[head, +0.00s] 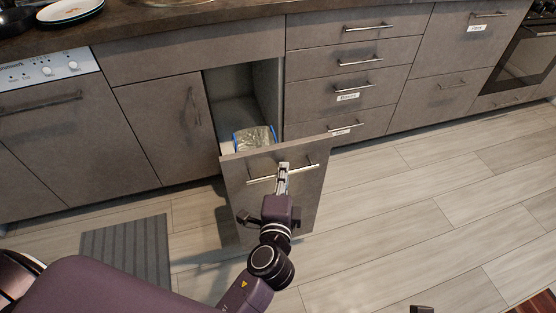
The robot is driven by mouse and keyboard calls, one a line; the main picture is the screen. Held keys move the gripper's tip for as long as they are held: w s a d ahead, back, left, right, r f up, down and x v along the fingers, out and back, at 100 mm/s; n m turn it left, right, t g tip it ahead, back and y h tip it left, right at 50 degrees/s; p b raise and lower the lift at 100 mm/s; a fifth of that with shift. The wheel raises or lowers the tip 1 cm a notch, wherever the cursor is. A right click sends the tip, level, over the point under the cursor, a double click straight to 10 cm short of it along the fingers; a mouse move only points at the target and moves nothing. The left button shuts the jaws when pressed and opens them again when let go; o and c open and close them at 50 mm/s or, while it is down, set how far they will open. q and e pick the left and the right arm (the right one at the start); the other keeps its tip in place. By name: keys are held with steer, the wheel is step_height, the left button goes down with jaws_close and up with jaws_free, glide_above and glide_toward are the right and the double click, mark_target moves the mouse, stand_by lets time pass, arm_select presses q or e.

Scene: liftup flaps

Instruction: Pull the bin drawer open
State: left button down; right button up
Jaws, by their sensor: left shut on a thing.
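The bin drawer (245,204) stands pulled out from the cabinet row in the head view, with a dark gap behind its front. A bin with a blue rim and a pale liner (255,138) shows inside it. A bar handle (305,170) runs across the top of the drawer front. My left gripper (283,178) is at the middle of this handle, shut on it. Its fingertips partly cover the bar. Only a small dark piece shows at the bottom edge on the right, and I cannot identify my right gripper there.
A dishwasher (48,115) is at the left, and closed drawers (350,88) stand to the right. An oven (525,62) is at the far right. A grey mat (127,252) lies on the floor at the left. The floor (420,210) at the right is clear.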

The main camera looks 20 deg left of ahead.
arm_select(q)
steer(key=shift+s+d, duration=0.5)
steer(key=shift+s, duration=0.25)
arm_select(e)
steer(key=shift+s+r, duration=0.2)
steer(key=shift+r, duration=0.45)
arm_select(q)
steer(key=c, duration=2.3)
jaws_free()
steer(key=shift+c, duration=0.2)
steer(key=v, duration=1.2)
steer(key=shift+r, duration=0.1)
